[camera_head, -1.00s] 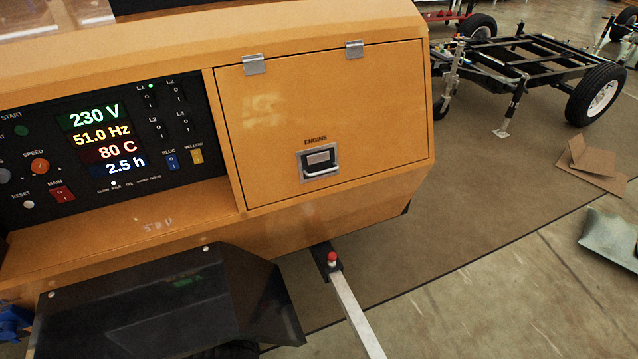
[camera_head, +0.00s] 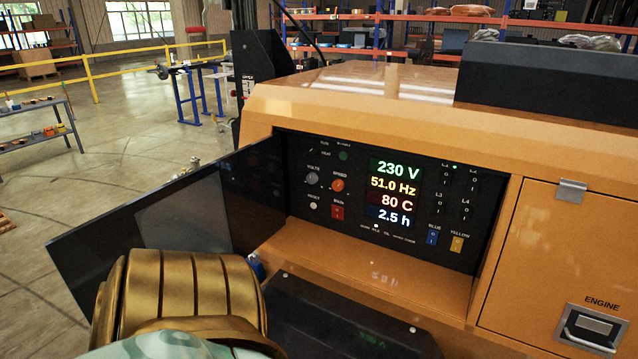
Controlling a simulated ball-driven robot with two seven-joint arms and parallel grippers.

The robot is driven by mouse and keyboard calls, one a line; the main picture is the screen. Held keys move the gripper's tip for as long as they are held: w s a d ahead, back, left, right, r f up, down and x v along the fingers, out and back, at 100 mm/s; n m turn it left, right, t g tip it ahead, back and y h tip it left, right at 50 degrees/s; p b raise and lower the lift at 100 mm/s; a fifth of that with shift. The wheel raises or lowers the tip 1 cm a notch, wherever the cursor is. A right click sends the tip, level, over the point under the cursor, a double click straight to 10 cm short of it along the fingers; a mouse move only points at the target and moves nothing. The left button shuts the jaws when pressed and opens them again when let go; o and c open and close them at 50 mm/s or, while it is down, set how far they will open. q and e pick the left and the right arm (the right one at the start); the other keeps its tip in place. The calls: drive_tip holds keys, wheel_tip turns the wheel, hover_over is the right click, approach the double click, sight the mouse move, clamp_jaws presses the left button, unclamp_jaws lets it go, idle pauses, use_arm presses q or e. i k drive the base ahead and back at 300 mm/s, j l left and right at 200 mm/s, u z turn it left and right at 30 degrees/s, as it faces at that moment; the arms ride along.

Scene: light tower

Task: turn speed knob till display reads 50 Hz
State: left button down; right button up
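The orange speed knob (camera_head: 338,185) sits on the black control panel (camera_head: 312,230) of the orange light tower body, right of the grey volts knob (camera_head: 312,178). The display (camera_head: 394,193) reads 230 V, 51.0 Hz, 80 C and 2.5 h. A gold-coloured, ribbed part of my arm fills the lower left, in front of the open panel door. Neither gripper's fingers are in view.
The dark panel door (camera_head: 150,215) stands open to the left of the panel. A black fender (camera_head: 345,325) lies below the panel's ledge. The closed engine door (camera_head: 560,240) is at right. Yellow railings (camera_head: 130,62) and shelves stand far behind.

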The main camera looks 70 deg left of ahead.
sight(338, 185)
drive_tip(key=u, duration=2.1)
drive_tip(key=k+u, duration=0.1)
drive_tip(key=u, duration=0.25)
drive_tip(key=k+u, duration=0.1)
drive_tip(key=u, duration=0.3)
drive_tip(key=k+j+u, duration=0.1)
drive_tip(key=u, duration=0.25)
